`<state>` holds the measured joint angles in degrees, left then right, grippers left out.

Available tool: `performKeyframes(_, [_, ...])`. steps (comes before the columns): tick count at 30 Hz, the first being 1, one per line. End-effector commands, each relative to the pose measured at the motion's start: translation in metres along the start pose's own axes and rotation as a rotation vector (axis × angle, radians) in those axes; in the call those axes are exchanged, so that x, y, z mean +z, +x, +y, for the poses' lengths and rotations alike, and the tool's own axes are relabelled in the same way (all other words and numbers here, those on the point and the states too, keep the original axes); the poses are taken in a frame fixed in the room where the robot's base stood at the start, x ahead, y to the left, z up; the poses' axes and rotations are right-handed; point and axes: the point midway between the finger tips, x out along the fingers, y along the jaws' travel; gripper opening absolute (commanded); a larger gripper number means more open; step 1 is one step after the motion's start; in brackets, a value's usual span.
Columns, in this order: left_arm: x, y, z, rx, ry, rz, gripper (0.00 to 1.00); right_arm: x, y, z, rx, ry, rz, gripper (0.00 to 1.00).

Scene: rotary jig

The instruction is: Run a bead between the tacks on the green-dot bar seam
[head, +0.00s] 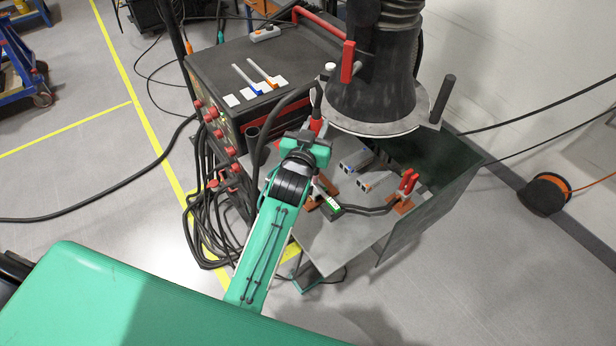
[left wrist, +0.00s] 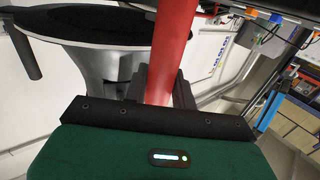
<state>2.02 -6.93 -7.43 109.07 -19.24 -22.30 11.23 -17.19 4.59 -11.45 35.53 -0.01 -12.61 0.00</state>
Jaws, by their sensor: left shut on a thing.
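In the left wrist view the red handle (left wrist: 174,45) stands between the black fingers (left wrist: 158,88). A small block with green and white on it (head: 332,203) sits on the table just right of my forearm. The seam and tacks are too small to make out. My right gripper is out of view.
A fume hood (head: 375,105) hangs low over the table's far side. A dark screen (head: 435,205) closes the right side. A red clamp (head: 408,183) with a black lead grips the table. The welding machine (head: 270,105) and its looped cables stand at the left.

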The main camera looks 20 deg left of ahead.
Motion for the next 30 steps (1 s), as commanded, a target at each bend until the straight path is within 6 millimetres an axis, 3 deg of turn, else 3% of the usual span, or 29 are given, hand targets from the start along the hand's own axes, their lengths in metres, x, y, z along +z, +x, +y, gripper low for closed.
performKeyframes(8, [-0.007, 0.000, 0.000, 0.000, 0.000, 0.003, 0.04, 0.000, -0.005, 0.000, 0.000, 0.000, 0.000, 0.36])
performKeyframes(24, [-0.049, 0.000, 0.000, 0.000, 0.000, 0.003, 0.04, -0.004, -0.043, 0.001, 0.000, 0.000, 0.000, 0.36])
performKeyframes(30, [-0.052, 0.000, 0.000, 0.000, 0.000, 0.003, 0.04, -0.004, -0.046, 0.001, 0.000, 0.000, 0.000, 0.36])
